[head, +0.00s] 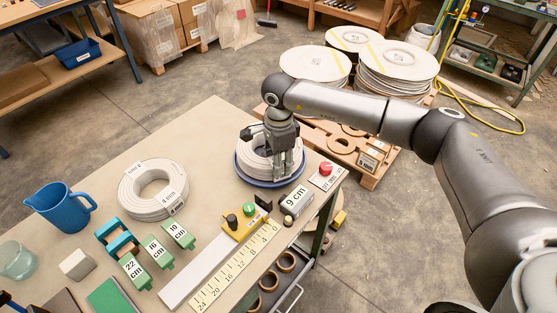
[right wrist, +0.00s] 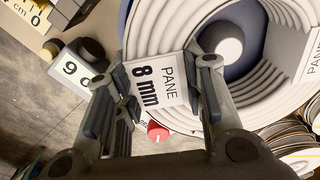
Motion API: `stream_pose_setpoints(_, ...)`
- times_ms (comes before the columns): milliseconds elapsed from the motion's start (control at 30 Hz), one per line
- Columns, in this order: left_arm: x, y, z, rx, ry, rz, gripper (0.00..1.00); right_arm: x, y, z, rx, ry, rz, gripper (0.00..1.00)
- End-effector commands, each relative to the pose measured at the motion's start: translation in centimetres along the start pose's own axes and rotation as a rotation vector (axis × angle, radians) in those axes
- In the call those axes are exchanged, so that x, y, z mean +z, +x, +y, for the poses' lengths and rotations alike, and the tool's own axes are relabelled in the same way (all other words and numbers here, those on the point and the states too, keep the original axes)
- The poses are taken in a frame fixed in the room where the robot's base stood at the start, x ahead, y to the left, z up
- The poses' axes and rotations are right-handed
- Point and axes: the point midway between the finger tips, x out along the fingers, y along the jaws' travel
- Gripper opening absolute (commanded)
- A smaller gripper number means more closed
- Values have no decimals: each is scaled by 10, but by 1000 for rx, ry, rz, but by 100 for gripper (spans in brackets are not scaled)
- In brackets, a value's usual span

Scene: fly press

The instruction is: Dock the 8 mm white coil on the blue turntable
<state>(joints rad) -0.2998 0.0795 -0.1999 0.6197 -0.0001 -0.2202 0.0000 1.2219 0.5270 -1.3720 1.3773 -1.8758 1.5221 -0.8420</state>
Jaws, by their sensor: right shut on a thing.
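The white coil (head: 252,160) sits within the rim of the round blue turntable (head: 247,180) near the table's far right corner. In the right wrist view its label reads 8 mm PANE, and the coil (right wrist: 208,27) lies around a pale central hub (right wrist: 229,46). My right gripper (head: 289,170) comes down over the coil's right side and is shut on its ring, one finger on each side of the label in the right wrist view. I cannot tell whether the coil rests fully on the turntable. My left gripper is not in view.
A second white coil (head: 152,193) lies left on the table. Green blocks, a blue jug (head: 60,207) and a glass (head: 16,260) are further left.

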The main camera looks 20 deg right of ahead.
Motion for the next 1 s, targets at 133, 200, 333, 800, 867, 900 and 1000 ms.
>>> stream_pose_setpoints(133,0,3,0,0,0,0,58,0,1,-2,-6,0,-2,0)
stream_pose_setpoints(200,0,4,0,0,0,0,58,0,2,-2,-6,0,-2,0)
stream_pose_setpoints(333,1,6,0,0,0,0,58,1,4,-2,-6,0,-2,0)
stream_pose_setpoints(800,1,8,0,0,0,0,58,0,8,-1,-3,-1,-1,46)
stream_pose_setpoints(867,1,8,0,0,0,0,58,0,9,0,-2,0,-1,46)
stream_pose_setpoints(900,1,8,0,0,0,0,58,0,12,2,5,0,1,46)
stream_pose_setpoints(1000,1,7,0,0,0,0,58,0,10,1,4,0,1,46)
